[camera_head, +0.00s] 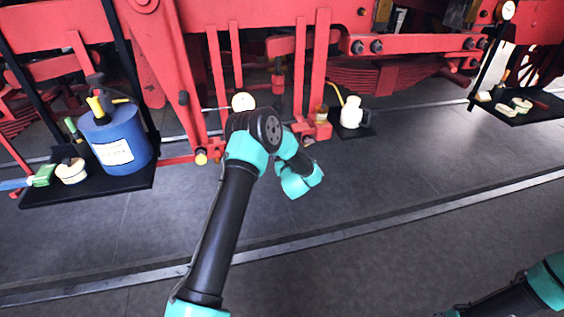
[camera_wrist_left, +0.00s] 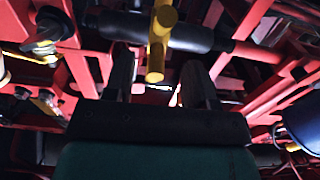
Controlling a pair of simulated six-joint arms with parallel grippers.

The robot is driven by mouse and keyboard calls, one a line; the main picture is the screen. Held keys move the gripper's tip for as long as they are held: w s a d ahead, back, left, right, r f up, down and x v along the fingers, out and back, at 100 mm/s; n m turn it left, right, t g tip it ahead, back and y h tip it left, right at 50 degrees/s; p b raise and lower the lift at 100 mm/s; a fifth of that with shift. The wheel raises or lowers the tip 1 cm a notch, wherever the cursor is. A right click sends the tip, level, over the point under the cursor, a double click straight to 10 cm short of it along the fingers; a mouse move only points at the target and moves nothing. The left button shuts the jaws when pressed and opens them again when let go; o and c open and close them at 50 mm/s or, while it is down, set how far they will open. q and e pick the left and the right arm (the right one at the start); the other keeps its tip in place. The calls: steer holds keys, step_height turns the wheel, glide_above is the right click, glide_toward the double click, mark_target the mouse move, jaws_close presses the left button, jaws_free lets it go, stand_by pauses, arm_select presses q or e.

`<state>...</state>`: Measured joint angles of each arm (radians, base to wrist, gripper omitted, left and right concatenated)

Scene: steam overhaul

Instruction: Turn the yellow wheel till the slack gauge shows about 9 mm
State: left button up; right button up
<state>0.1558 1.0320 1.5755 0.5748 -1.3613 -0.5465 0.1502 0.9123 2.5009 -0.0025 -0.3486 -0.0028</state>
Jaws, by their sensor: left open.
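A yellow part (camera_wrist_left: 156,48), seemingly the yellow wheel seen edge-on, stands ahead of my left gripper in the left wrist view. My left gripper (camera_wrist_left: 158,70) is open, with its dark fingers on either side of the lower end of the yellow part. I cannot tell whether they touch it. In the head view my left arm hides the left gripper and the wheel. A small white round dial (camera_head: 243,101), perhaps the slack gauge, shows just above my arm's joint. Its reading is too small to make out. My right gripper is out of view.
Red frame rods crowd the space around the left gripper. A black tray (camera_head: 90,190) with a blue can (camera_head: 121,138) stands at left. A white bottle (camera_head: 351,112) stands at centre right, and another tray (camera_head: 520,118) hangs at right. The grey floor in front is clear.

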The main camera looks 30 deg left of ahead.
arm_select(q)
steer(key=r, duration=0.3)
steer(key=shift+s+d+r, duration=0.2)
steer(key=shift+s+d, duration=0.15)
steer(key=shift+s, duration=0.05)
steer(key=shift+a, duration=0.1)
steer(key=shift+x, duration=2.95)
steer(key=shift+f, duration=0.1)
steer(key=shift+c, duration=0.5)
jaws_close()
